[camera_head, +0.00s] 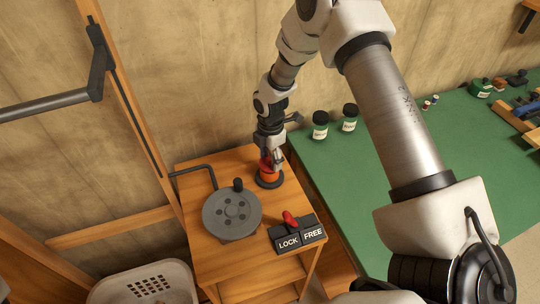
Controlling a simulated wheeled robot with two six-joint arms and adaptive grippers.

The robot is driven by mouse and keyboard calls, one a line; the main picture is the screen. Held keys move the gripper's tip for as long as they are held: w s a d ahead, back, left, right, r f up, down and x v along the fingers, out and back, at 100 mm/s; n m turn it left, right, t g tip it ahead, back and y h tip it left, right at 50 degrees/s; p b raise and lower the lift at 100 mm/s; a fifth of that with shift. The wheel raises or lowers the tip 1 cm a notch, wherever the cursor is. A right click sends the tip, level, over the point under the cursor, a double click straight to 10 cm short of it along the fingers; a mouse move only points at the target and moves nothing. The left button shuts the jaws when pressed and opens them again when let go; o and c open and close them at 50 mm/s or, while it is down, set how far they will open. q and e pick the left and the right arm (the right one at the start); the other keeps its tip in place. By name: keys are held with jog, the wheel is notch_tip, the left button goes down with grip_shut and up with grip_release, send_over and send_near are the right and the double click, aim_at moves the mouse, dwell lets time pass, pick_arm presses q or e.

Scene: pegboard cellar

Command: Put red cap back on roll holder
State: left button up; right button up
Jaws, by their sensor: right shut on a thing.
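My right gripper (272,161) is at the back right of the wooden stand, pointing down and shut on the red cap (264,164). The cap is partly hidden by the fingers. Directly below it is a small orange post on a dark round base (269,182), which looks like the roll holder. The cap is at its top; I cannot tell whether it is seated on it or just above. My left gripper is not in view.
The wooden stand (250,268) carries a grey crank disc (232,212) and a LOCK/FREE block (298,237) with a red lever (290,218). A green bench (355,180) with two dark-lidded jars (320,125) is at right. A white basket (145,285) stands lower left.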

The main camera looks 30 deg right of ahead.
dwell(0.4)
jog(key=o, duration=1)
jog(key=shift+o, duration=1.1)
jog(key=shift+r+p, duration=2.85)
jog(key=shift+r, duration=0.65)
